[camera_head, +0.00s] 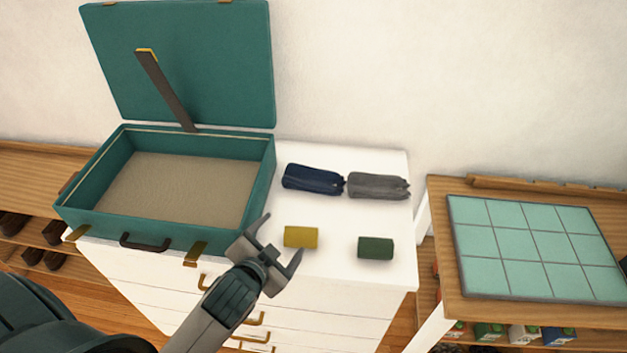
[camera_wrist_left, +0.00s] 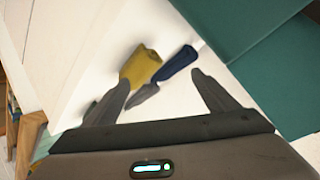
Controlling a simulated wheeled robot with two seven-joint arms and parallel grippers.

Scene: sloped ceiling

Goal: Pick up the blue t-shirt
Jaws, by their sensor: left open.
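The blue t-shirt (camera_head: 313,179) is a dark navy folded bundle lying on the white dresser top, right of the suitcase. It also shows in the left wrist view (camera_wrist_left: 177,63), beyond the fingertips. My left gripper (camera_head: 281,236) is open and empty. It is over the dresser's front part, near the yellow roll and nearer the front than the t-shirt. In the left wrist view the t-shirt lies between the directions of the two fingers (camera_wrist_left: 160,79), apart from them. My right gripper is not in view.
A grey folded bundle (camera_head: 378,186) lies against the t-shirt's right end. A yellow roll (camera_head: 301,237) and a green roll (camera_head: 375,248) lie in front. An open teal suitcase (camera_head: 262,190) stands at left. A wooden table (camera_head: 450,290) with a tiled board (camera_head: 535,245) is at right.

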